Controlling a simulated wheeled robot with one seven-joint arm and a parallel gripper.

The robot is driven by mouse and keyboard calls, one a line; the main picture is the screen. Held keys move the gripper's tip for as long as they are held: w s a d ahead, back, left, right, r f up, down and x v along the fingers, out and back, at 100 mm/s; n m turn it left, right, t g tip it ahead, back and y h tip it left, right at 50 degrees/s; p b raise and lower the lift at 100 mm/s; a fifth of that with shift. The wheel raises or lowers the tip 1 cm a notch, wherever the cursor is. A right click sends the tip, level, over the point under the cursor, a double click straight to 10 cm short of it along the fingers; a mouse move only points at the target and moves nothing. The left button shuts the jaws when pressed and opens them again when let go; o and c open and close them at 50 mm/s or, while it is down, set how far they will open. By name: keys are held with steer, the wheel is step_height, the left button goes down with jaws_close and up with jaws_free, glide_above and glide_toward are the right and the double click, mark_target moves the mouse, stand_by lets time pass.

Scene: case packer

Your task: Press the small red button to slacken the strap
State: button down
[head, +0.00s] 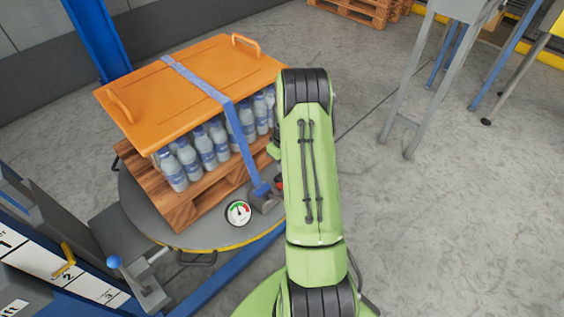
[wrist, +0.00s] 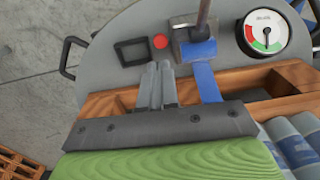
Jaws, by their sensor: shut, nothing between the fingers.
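The small red button (wrist: 160,41) shows in the wrist view on the grey round plate, beside a black-framed panel (wrist: 133,52). In the wrist view my gripper (wrist: 158,64) is shut and empty, its fingertips just short of the button in the picture; I see no clear contact. The blue strap (head: 215,94) runs over the orange lid (head: 185,82) and down to a grey tensioner (head: 264,200). The strap also shows right of my fingers in the wrist view (wrist: 207,82). In the head view my arm hides most of the gripper.
A round gauge (head: 238,213) with red and green zones sits near the tensioner. Bottles (head: 205,148) stand on a wooden pallet (head: 185,208) under the lid. A blue-knobbed lever (head: 114,262) is at lower left. The floor to the right is open up to grey legs (head: 425,80).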

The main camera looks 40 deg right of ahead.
mark_target(280, 185)
step_height(280, 185, down, 9)
steer(key=shift+w+a+r+b, duration=0.1)
steer(key=shift+w+b, duration=0.05)
steer(key=shift+b, duration=0.85)
